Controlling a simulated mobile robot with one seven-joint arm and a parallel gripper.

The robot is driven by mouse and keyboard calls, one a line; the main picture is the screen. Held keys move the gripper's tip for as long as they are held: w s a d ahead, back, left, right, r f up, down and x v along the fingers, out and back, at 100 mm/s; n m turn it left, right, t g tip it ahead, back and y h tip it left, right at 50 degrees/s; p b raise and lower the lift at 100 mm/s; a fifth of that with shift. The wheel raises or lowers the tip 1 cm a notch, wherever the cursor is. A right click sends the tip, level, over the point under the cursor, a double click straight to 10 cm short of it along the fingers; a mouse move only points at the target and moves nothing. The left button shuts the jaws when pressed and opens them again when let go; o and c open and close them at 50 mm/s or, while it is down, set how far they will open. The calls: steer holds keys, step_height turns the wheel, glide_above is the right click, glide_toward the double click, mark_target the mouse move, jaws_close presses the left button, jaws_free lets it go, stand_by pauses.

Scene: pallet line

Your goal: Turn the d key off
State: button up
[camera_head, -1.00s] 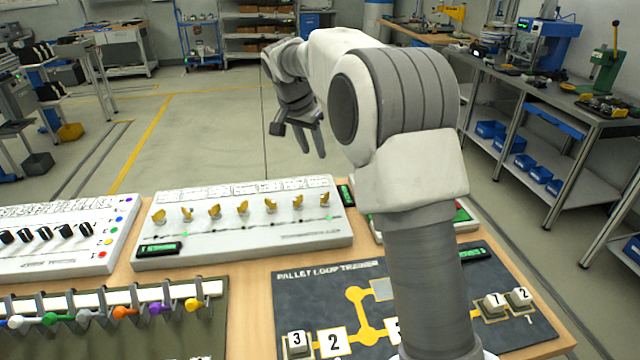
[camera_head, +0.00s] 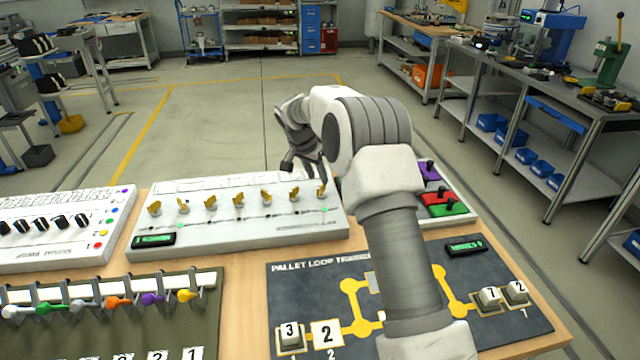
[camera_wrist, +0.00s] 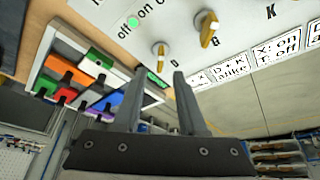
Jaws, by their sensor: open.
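The key panel (camera_head: 240,232) is a pale box with a row of several brass keys on the table. Its rightmost key (camera_head: 321,191) is beside a green light (camera_head: 324,209). My gripper (camera_head: 304,172) is open and empty, above the back right end of the panel. In the wrist view two keys show, one (camera_wrist: 160,50) just beyond my fingertips (camera_wrist: 160,75) and one further right (camera_wrist: 208,28). A lit green dot (camera_wrist: 132,22) is near the "off" and "on" marks.
Coloured switches (camera_head: 440,200) stand right of the key panel. A dark pallet loop board (camera_head: 300,300) with numbered blocks lies in front. Coloured hooks or levers (camera_head: 150,298) are at the front left, and a knob panel (camera_head: 50,258) is at the far left.

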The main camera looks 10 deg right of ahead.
mark_target(321, 186)
steer(key=shift+x, duration=2.15)
steer(key=shift+c, duration=0.3)
jaws_close()
